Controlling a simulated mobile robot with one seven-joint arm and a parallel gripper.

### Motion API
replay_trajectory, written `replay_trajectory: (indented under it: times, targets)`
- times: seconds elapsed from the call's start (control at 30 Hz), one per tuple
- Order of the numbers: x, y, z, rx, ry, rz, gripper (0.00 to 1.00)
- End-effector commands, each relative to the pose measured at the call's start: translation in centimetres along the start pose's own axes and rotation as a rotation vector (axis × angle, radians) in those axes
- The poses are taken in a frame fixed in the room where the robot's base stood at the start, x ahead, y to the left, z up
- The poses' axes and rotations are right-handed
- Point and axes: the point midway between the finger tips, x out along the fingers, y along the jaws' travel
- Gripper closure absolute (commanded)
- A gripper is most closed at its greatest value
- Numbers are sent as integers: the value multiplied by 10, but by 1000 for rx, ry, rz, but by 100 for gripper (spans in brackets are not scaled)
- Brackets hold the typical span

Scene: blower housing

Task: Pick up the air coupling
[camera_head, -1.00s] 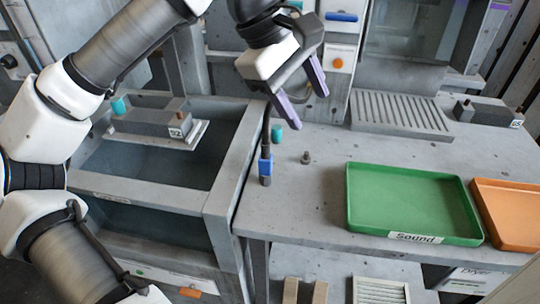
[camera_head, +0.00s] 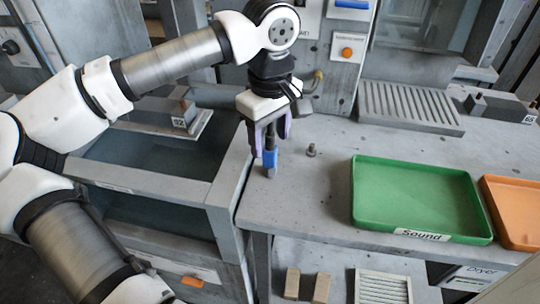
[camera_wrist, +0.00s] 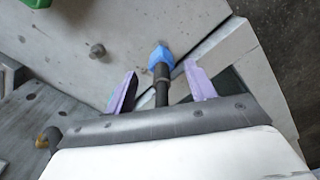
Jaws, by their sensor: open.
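The slim upright piece with a black stem and blue lower part, apparently the air coupling (camera_head: 270,159), stands at the left edge of the grey worktop. My gripper (camera_head: 268,143) is directly above it, pointing down, with its purple-lined fingers apart. In the wrist view, the coupling's blue part (camera_wrist: 160,55) lies beyond the fingertips, and its black stem runs back between the open fingers of the gripper (camera_wrist: 161,82). A gap shows on each side of the stem. The coupling's top is hidden by the gripper body.
A small grey metal fitting (camera_head: 311,150) stands close to the right. A green tray (camera_head: 423,235) labelled Sound and an orange tray (camera_head: 510,222) lie further right. A ribbed grey plate (camera_head: 410,106) is behind. An open tank (camera_head: 150,160) adjoins the left edge.

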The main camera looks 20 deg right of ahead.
Motion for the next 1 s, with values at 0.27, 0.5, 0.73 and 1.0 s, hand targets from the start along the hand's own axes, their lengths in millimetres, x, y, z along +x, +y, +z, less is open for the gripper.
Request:
replay_trajectory:
  times: [0.27,0.5,0.73,1.0]
  targets:
    - [38,-3,3,1,-3,-1,45]
    - [47,-3,3,0,-2,1,45]
    - [47,-3,3,0,-2,1,63]
    - [46,-2,3,0,-1,1,94]
